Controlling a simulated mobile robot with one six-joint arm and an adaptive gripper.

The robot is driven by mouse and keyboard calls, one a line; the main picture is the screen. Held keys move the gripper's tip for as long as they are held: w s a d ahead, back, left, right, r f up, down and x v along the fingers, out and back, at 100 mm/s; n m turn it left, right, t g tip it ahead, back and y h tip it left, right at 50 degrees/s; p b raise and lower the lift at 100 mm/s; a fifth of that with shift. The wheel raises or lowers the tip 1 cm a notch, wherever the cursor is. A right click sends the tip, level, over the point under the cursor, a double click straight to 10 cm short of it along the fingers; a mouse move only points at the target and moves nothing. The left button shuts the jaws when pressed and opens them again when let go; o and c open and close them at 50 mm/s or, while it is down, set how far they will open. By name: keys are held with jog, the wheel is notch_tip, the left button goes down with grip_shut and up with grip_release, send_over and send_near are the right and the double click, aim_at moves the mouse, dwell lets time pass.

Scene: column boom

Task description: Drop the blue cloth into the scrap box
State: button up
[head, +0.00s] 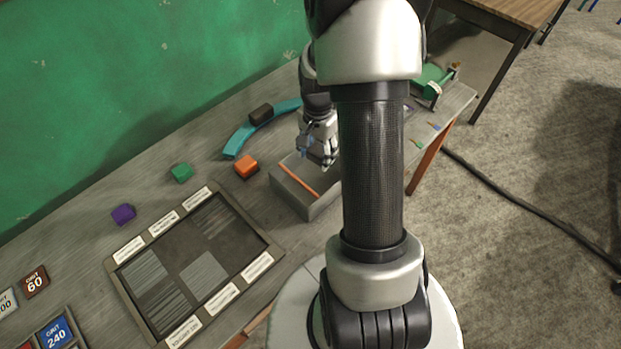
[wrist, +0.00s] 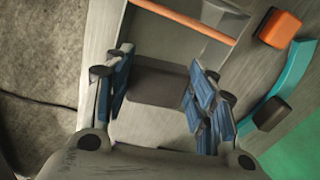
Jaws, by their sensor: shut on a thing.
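The grey open box (head: 322,211), with an orange rod (head: 298,182) across it, stands on the bench; I take it for the scrap box. Box (wrist: 105,32) and rod (wrist: 185,20) also show at the top of the wrist view. My gripper (head: 318,158) is over the box's far end.
An orange block (head: 246,166), a green block (head: 181,173) and a purple block (head: 123,214) lie left of the box. A teal curved strip (head: 237,142) with a dark block (head: 261,113) lies behind. A framed tray (head: 267,262) fills the near left bench.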

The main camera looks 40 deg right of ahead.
aim_at(316, 162)
jog(key=shift+a+f+b, duration=0.1)
jog(key=shift+f+b, duration=1.9)
jog(key=shift+f, duration=0.9)
jog(key=o, duration=1.1)
jog(key=shift+o, duration=0.2)
jog(key=shift+r, duration=0.1)
notch_tip(316, 162, up, 12)
